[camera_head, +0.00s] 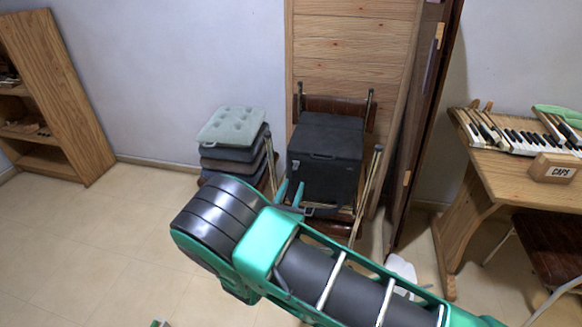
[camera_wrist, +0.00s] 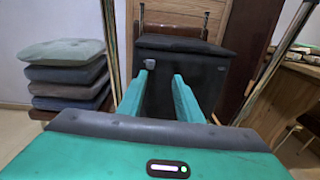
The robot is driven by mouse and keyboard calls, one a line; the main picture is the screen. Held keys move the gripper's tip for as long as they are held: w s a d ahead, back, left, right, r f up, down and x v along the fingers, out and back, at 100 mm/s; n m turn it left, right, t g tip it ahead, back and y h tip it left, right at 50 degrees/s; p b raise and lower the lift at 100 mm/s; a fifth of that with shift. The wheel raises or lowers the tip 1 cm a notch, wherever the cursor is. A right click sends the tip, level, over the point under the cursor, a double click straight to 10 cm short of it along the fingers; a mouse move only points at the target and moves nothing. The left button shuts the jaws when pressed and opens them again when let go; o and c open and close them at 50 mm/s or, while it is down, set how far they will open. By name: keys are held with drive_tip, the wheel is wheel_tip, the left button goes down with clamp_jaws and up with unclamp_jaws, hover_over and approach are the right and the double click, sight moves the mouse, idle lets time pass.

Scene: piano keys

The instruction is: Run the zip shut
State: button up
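A black soft case (camera_head: 325,135) stands on a chair in front of the wooden panel; the wrist view shows it straight ahead (camera_wrist: 205,62). A seam runs along the case's top front edge. A small grey tab (camera_wrist: 150,64), possibly the zip pull, shows at the left of this edge, just above my left fingertip. My gripper (camera_wrist: 161,75) points at the case's front. Its two teal fingers are apart with nothing visible between them. In the head view my gripper (camera_head: 291,187) is partly hidden by my arm. I cannot tell whether a finger touches the case.
A stack of cushions (camera_head: 228,128) stands close left of the chair; it also shows in the wrist view (camera_wrist: 65,75). A dark open door (camera_head: 412,130) is right of the chair. A wooden table (camera_head: 510,175) bears piano keys and a CAPS box (camera_head: 553,168).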

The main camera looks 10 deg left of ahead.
sight(294, 169)
drive_tip(key=shift+n+y, duration=0.5)
drive_tip(key=w, duration=1)
drive_tip(key=shift+w+a+f, duration=0.25)
drive_tip(key=shift+w+f, duration=0.05)
clamp_jaws()
